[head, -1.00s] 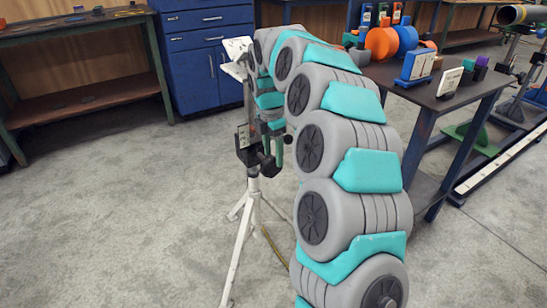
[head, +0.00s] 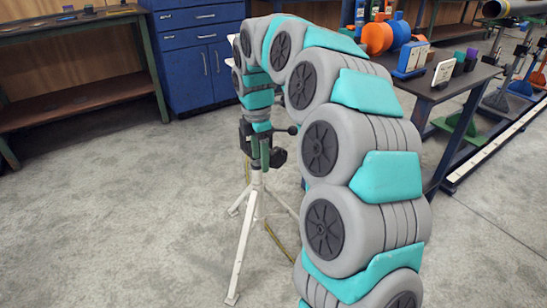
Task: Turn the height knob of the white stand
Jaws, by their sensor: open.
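The white stand (head: 257,203) is a tripod standing upright on the floor near the centre of the head view. Black clamp parts (head: 278,157) sit at the top of its white post. A small round black knob (head: 292,130) sticks out to the right there; I cannot tell whether it is the height knob. My gripper (head: 260,155) points down at the black parts, with its green fingers in front of or around them. It is open; whether it touches anything cannot be told. My arm hides most of the stand's upper part.
A dark table (head: 450,88) with orange and blue parts stands at the right, close to my arm. A blue cabinet (head: 205,60) and a workbench (head: 80,95) stand behind. A yellow cable (head: 275,238) lies by the stand. The floor at left is clear.

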